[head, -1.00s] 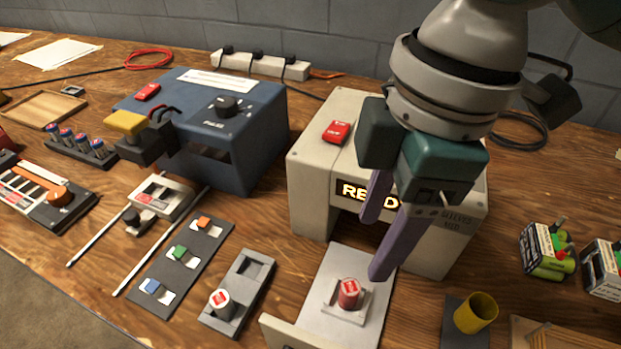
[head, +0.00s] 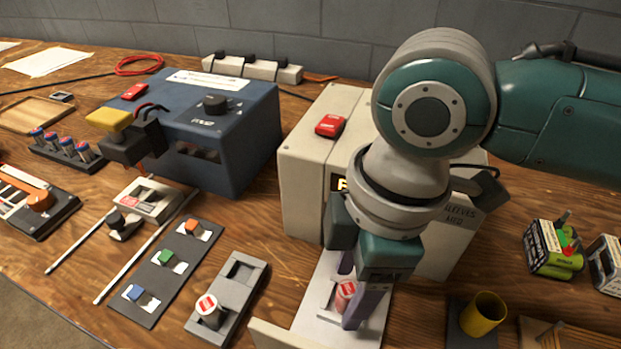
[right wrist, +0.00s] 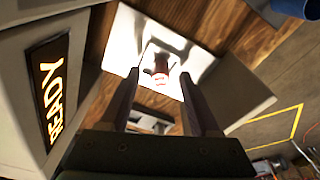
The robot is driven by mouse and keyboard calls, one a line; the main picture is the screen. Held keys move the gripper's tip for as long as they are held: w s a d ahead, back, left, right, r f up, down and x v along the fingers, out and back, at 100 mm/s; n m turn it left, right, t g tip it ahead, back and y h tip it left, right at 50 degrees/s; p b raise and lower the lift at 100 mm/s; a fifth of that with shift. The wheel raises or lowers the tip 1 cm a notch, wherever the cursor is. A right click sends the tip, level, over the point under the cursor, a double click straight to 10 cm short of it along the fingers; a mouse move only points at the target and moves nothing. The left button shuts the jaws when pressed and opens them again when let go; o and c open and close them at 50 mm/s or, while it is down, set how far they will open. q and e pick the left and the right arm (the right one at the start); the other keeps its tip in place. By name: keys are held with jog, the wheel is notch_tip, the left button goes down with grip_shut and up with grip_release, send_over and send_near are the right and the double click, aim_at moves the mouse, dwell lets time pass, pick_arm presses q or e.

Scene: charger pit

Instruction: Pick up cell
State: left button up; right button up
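A red cell (head: 344,292) with a pale label stands upright in a small holder on the white tray (head: 311,318) in front of the beige machine; it also shows in the right wrist view (right wrist: 160,72). My right gripper (head: 350,298) is open and points down at it. In the head view one finger partly covers the cell. In the right wrist view the cell appears between the fingertips, with gaps on both sides. Another red-topped cell (head: 208,308) stands in the grey two-slot holder (head: 238,290) to the left. My left gripper is not in view.
The beige machine (head: 302,190) stands close behind the tray, its lit sign partly hidden by my arm. A yellow cup (head: 484,313) and a box of green cells (head: 553,250) are at the right. The blue box (head: 230,140) and a slider panel (head: 165,270) are at the left.

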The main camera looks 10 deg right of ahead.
grip_shut()
jog(key=shift+r, duration=0.15)
dwell(0.5)
